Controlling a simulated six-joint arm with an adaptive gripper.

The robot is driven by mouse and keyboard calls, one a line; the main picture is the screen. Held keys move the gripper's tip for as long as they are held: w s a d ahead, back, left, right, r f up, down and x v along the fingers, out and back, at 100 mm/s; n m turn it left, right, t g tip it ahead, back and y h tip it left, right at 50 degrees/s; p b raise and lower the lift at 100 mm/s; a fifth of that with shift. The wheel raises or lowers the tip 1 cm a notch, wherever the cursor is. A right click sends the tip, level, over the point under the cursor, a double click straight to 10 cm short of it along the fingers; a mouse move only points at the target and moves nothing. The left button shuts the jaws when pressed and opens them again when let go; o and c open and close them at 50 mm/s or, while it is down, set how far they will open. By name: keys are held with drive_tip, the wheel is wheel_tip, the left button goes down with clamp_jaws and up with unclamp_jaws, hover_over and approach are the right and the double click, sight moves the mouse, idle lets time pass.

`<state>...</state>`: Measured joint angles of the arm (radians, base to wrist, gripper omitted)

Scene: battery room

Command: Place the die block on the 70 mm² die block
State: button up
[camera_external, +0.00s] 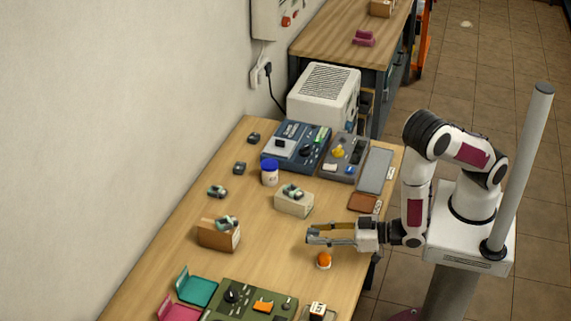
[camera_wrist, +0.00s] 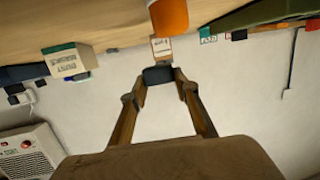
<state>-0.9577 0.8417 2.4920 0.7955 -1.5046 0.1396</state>
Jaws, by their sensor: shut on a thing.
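My gripper (camera_external: 312,236) is level above the right front part of the table, shut on a small dark die block. In the wrist view my gripper (camera_wrist: 160,78) has both fingertips against that die block (camera_wrist: 158,74). Other small dark die blocks lie on the table: a far one (camera_external: 253,138), a middle one (camera_external: 239,168) and a nearer one with green on it (camera_external: 217,191). Dark and green pieces also sit on the cream box (camera_external: 294,206) and on the brown box (camera_external: 218,237). I cannot read which one is marked 70 mm².
An orange-topped object (camera_external: 324,260) stands just in front of my gripper. A blue-lidded jar (camera_external: 269,173), a blue device (camera_external: 295,146) and a grey device (camera_external: 344,157) stand farther back. Teal (camera_external: 197,287) and green (camera_external: 250,300) items fill the near end. Bare tabletop lies between the boxes.

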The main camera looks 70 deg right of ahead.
drive_tip(key=s+d+m+h, duration=0.1)
drive_tip(key=s+d, duration=0.1)
drive_tip(key=s+d+m+h, duration=0.1)
drive_tip(key=d+h, duration=0.1)
drive_tip(key=shift+s+f, duration=0.2)
drive_tip(key=shift+s, duration=0.2)
drive_tip(key=s+d+r+m+h, duration=0.1)
drive_tip(key=d+m+h, duration=0.1)
drive_tip(key=d, duration=0.2)
drive_tip(key=s+d+r+m+g+h, duration=0.1)
drive_tip(key=d+r+m+h, duration=0.1)
drive_tip(key=d, duration=0.3)
drive_tip(key=shift+h, duration=0.7)
drive_tip(key=shift+f, duration=0.1)
hover_over(348, 232)
drive_tip(key=shift+f, duration=2.75)
drive_tip(key=shift+f, duration=0.1)
drive_tip(key=shift+f, duration=1.8)
drive_tip(key=shift+f, duration=0.15)
drive_tip(key=o, duration=1.3)
